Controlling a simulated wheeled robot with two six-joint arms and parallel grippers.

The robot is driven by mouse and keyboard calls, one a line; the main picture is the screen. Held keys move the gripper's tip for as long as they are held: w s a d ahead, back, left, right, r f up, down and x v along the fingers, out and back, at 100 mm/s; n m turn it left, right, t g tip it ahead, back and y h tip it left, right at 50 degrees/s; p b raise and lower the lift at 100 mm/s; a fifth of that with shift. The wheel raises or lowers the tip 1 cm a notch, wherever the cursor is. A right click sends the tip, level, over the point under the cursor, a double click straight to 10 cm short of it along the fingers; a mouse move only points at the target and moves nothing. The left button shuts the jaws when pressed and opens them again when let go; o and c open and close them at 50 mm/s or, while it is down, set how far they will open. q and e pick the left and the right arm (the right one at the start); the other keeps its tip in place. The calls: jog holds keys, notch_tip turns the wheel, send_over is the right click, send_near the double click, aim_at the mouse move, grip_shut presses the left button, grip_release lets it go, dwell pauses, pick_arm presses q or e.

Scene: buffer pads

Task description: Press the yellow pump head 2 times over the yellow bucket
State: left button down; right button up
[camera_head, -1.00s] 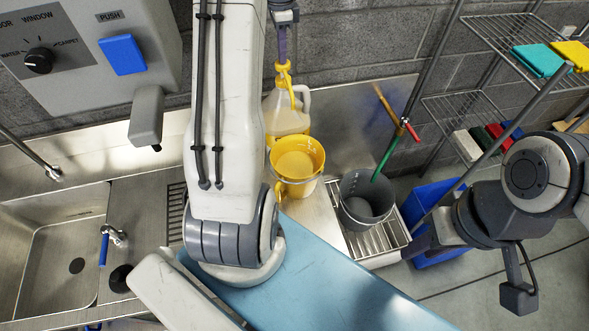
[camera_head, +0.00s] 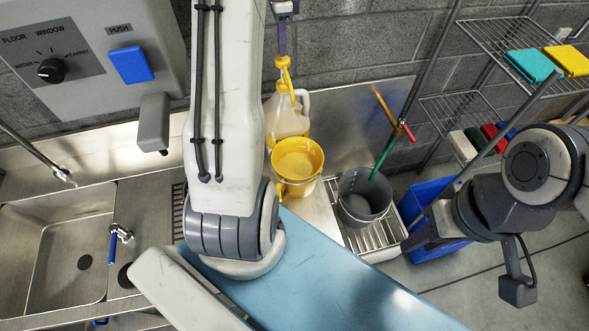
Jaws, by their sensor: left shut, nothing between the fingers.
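The yellow pump head (camera_head: 286,75) sits on a translucent jug (camera_head: 286,120) of pale liquid against the back wall. The yellow bucket (camera_head: 298,160) stands just in front of the jug, below the pump head. My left gripper (camera_head: 283,52) is shut and empty, with its narrow fingers pointing down at the top of the pump head. Whether they touch it I cannot tell. My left arm hides part of the area left of the jug. My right gripper (camera_head: 424,238) is at the right, near the grey bucket; its fingers are too unclear to judge.
A grey bucket (camera_head: 363,196) with a green-handled tool stands on a metal rack right of the yellow bucket. A blue bin (camera_head: 428,202) is on the floor beyond. A steel sink (camera_head: 75,235) lies left, under a grey dispenser (camera_head: 95,50). Wire shelves (camera_head: 490,40) stand right.

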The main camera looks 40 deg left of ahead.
pick_arm(q)
jog(key=shift+r, duration=0.1)
notch_tip(320, 180, up, 5)
jog(key=p, duration=0.4)
jog(key=shift+p, duration=0.35)
jog(key=shift+d+f, duration=0.2)
jog(key=shift+d, duration=0.05)
jog(key=s+d+f+b, duration=0.25)
jog(key=d+b, duration=0.25)
jog(key=d, duration=0.7)
jog(key=s+d+f+b, duration=0.2)
jog(key=d+f+b, duration=0.15)
jog(key=d, duration=0.95)
jog(key=s+d+f+b, duration=0.3)
jog(key=s+d+f, duration=0.1)
jog(key=s, duration=0.3)
jog(key=s+d+f+b, duration=0.3)
jog(key=s+d+f, duration=0.1)
jog(key=s, duration=0.4)
jog(key=s+d+f+h+b, duration=0.1)
jog(key=s+d+f+b, duration=0.3)
jog(key=s, duration=0.4)
jog(key=shift+s+d+n, duration=0.2)
jog(key=shift+d+n, duration=0.05)
jog(key=shift+n, duration=0.15)
